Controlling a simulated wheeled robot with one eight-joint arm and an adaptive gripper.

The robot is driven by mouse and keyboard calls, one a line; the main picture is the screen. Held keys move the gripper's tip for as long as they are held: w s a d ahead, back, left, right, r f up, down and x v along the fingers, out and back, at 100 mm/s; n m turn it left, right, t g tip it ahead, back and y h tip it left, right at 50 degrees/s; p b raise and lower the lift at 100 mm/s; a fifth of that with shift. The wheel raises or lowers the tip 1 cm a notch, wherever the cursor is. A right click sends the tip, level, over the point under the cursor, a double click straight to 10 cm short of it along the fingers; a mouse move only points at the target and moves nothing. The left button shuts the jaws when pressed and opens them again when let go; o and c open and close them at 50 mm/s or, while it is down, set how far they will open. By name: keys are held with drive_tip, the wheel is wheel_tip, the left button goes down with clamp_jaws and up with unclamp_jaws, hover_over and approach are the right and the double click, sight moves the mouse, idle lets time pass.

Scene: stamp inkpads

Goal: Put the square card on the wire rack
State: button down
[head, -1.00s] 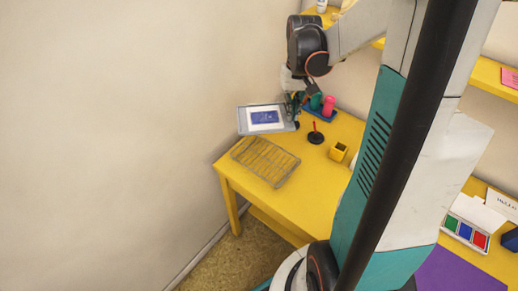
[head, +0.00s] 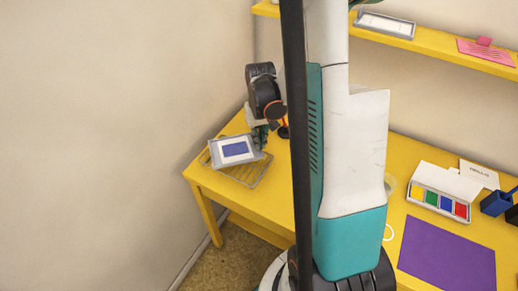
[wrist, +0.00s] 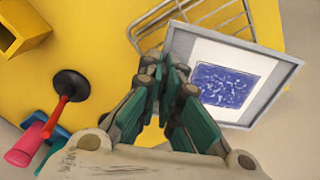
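The square card (head: 234,149) is white with a blue printed patch. It lies in a grey tray (head: 215,158), and both also show in the wrist view, the card (wrist: 193,60) and the tray (wrist: 262,104). My gripper (wrist: 168,78) is shut on the near left edge of the tray. The wire rack (head: 243,180) lies on the yellow table, and the held tray hangs over its left part, hiding some of it. In the wrist view the rack's wires (wrist: 147,20) show beyond the tray. I cannot tell how high the tray is above the rack.
In the wrist view a yellow cup (wrist: 22,22), a black-based stamp with a red handle (wrist: 70,88) and a pink stamp (wrist: 28,145) stand on the left. An inkpad box (head: 438,204) and a purple mat (head: 446,254) lie right on the table (head: 375,165).

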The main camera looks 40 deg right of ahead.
drive_tip(key=shift+f+b, duration=0.65)
drive_tip(key=shift+f, duration=1.2)
drive_tip(key=shift+f, duration=0.1)
drive_tip(key=shift+f, duration=0.15)
drive_tip(key=c, duration=1.8)
unclamp_jaws()
wheel_tip(320, 180, up, 13)
drive_tip(key=p, duration=0.4)
drive_tip(key=shift+d+f, duration=0.1)
drive_tip(key=shift+f, duration=0.1)
